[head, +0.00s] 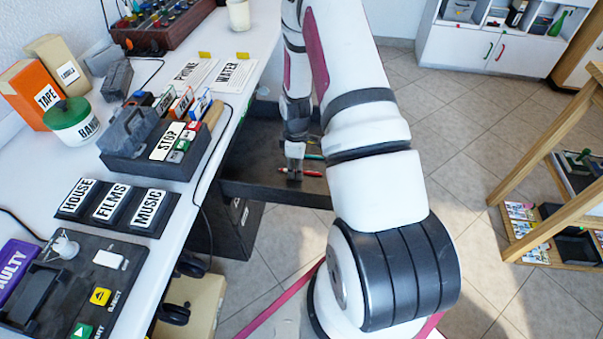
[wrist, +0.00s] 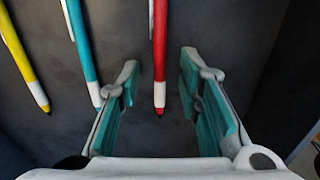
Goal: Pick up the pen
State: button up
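Several pens lie in a dark tray or drawer. In the wrist view a red pen (wrist: 159,50) lies between the fingers of my gripper (wrist: 160,85), its tip pointing toward the palm. The fingers are apart, with a gap on each side of the red pen. A teal pen (wrist: 83,48) lies just left of the left finger, and a yellow pen (wrist: 22,55) lies further left. In the head view my gripper (head: 294,172) reaches down into the dark drawer (head: 258,165), where a red pen (head: 313,173) shows beside it.
The white desk (head: 222,135) stands left of my arm, with a black STOP box (head: 130,160) and labelled keys on it. The drawer's front wall (head: 275,193) is close to my gripper. A wooden shelf (head: 550,150) stands at the right; tiled floor between is mostly clear.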

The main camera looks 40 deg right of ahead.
jog(key=shift+f, duration=0.1)
dwell(0.4)
grip_shut()
